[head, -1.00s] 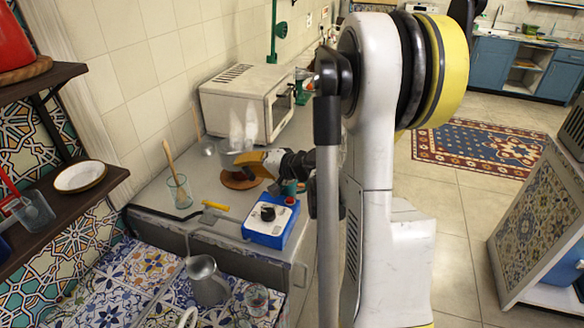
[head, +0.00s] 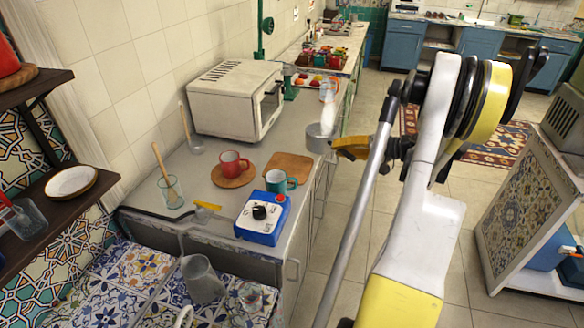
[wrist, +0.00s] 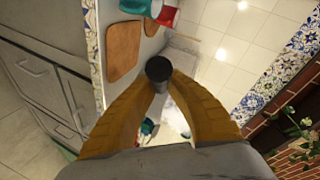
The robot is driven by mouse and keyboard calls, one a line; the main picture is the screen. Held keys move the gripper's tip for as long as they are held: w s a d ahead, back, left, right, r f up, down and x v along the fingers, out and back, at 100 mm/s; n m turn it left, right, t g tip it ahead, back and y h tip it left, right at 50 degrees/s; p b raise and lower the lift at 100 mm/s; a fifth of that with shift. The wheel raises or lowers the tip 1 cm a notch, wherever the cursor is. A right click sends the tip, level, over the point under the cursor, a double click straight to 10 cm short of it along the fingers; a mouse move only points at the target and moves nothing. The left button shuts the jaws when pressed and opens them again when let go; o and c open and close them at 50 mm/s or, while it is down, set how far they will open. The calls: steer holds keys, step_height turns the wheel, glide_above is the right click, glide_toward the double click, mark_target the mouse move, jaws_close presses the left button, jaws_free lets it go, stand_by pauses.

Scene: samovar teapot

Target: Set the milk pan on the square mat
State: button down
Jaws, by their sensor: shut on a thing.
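The grey metal milk pan (head: 319,139) is held up at the counter's right edge, beyond the square mat, with white steam-like wisps above it. My gripper (head: 352,148) is shut on its handle from the right. In the wrist view, my gripper's yellow fingers (wrist: 160,84) close on the dark handle (wrist: 158,70); the pan body cannot be made out there. The square mat (head: 290,166), a brown wooden board, lies on the counter left of and nearer than the pan. It also shows in the wrist view (wrist: 123,50).
A red mug (head: 233,162) stands on a round mat (head: 230,181) left of the square mat. A teal mug (head: 277,181) stands close to the square mat's near edge. A blue appliance (head: 262,217) is in front. A white microwave (head: 235,98) stands behind.

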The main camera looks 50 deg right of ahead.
steer(key=w+a+f+b, duration=0.1)
steer(key=w+a+f, duration=0.1)
steer(key=w, duration=0.1)
steer(key=w+a+f+b, duration=0.1)
steer(key=w+f, duration=0.1)
steer(key=w, duration=0.1)
steer(key=w+a+f+b, duration=0.2)
steer(key=w+f, duration=0.1)
steer(key=shift+w+a, duration=0.35)
steer(key=shift+f+b, duration=0.9)
steer(key=shift+f, duration=1)
steer(key=shift+f, duration=0.1)
steer(key=c, duration=1.6)
jaws_free()
steer(key=shift+o, duration=0.5)
